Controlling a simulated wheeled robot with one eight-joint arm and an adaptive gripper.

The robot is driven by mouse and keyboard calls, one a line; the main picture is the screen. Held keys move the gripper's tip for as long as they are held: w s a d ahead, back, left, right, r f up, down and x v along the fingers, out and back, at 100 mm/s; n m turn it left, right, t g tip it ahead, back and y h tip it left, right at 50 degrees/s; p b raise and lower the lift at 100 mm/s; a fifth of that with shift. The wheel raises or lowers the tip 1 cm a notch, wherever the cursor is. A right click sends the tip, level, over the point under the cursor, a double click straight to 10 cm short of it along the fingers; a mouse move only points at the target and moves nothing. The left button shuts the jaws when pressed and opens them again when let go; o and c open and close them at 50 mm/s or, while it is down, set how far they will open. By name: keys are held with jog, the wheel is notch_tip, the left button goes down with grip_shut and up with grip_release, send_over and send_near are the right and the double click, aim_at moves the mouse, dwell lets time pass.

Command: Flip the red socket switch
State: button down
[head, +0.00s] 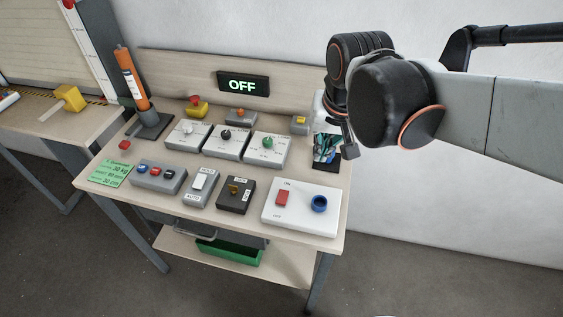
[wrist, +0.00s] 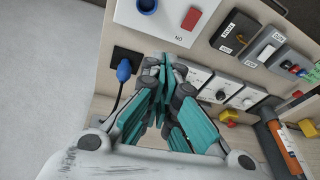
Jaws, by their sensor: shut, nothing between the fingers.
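The red socket switch (head: 282,198) sits on a white panel (head: 300,222) at the table's front right, left of a blue round socket (head: 319,203). In the wrist view the red switch (wrist: 190,18) shows near the top, with the blue socket (wrist: 147,5) beside it. My gripper (head: 326,150), with teal fingers, hangs over the table's right side, behind the white panel and apart from the switch. In the wrist view my gripper (wrist: 166,66) is shut and empty, its fingertips pointing toward the panel.
A dark switch box (head: 236,206), a grey rocker box (head: 199,194) and a button box (head: 158,180) stand left of the panel. Several dial boxes (head: 228,140) are behind. A display (head: 243,83) reads OFF. A blue plug (wrist: 124,70) sits near the fingers.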

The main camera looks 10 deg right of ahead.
aim_at(282, 197)
jog(key=w+a+f+m+g+p, duration=0.1)
jog(key=w+a+f+g, duration=0.2)
jog(key=w+a+f, duration=0.2)
jog(key=shift+w+a+f+m+h, duration=0.35)
jog(key=shift+w+a, duration=0.3)
jog(key=shift+a, duration=0.45)
notch_tip(282, 197, down, 14)
jog(key=b, duration=0.4)
jog(key=shift+b, duration=0.35)
